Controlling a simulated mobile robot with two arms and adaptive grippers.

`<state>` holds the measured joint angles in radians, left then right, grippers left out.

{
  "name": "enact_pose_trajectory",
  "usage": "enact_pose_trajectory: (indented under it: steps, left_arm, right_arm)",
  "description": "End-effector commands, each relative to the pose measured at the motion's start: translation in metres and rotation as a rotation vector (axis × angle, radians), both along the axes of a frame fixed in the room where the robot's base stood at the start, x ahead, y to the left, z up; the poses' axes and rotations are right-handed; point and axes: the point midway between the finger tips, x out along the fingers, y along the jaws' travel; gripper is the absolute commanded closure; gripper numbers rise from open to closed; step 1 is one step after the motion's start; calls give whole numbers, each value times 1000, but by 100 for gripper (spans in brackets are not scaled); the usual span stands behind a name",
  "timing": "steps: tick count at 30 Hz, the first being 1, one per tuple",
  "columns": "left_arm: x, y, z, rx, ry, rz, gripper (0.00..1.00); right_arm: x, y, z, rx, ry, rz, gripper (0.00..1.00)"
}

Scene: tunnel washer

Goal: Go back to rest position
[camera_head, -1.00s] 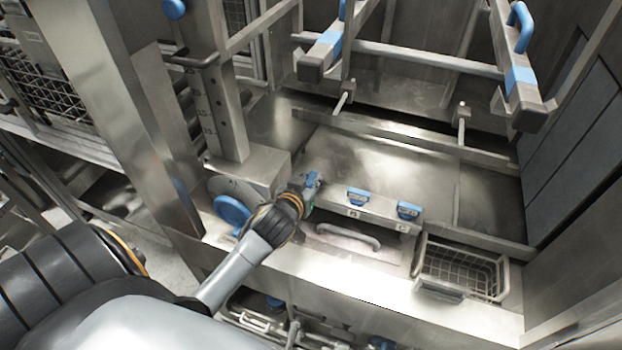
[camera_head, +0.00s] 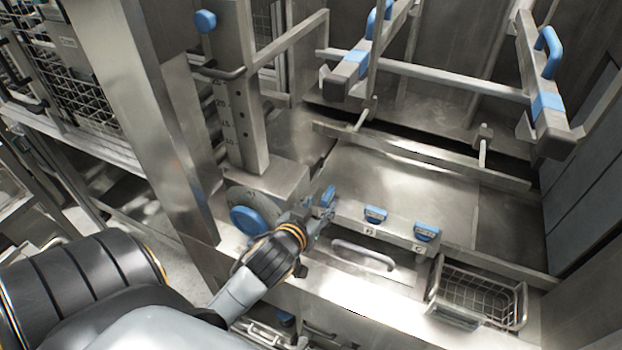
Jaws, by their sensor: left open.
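My left gripper (camera_head: 318,222) is at the end of my arm, which comes in from the lower left. It is open and small in view, just in front of a blue handle (camera_head: 328,196) at the left end of the panel row. I see nothing held in it. Two more blue handles stand to its right, one (camera_head: 375,214) in the middle and one (camera_head: 427,231) at the right, above small letter labels. A large round blue knob (camera_head: 249,221) is to the left of the gripper. My right gripper is not in view.
A grey bar handle (camera_head: 362,254) is on the front below the blue handles. A wire basket (camera_head: 478,298) sits at the right. Metal rails with blue grips (camera_head: 547,104) stand above. A steel post (camera_head: 160,120) rises close on the left.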

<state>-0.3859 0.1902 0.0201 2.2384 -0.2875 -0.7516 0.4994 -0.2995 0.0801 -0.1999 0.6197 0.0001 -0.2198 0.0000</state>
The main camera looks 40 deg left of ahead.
Motion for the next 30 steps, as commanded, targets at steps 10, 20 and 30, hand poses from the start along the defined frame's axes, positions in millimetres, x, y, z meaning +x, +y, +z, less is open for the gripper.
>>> enact_pose_trajectory:
  steps: [10,20,30]
  left_arm:
    - [-42,-10,17,-1,1,1,57]
    - [-49,-14,11,-3,43,-3,57]
    - [-126,-63,-62,-5,552,-160,57]
  right_arm:
    - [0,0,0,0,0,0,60]
    - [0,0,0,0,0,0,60]
    - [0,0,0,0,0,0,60]
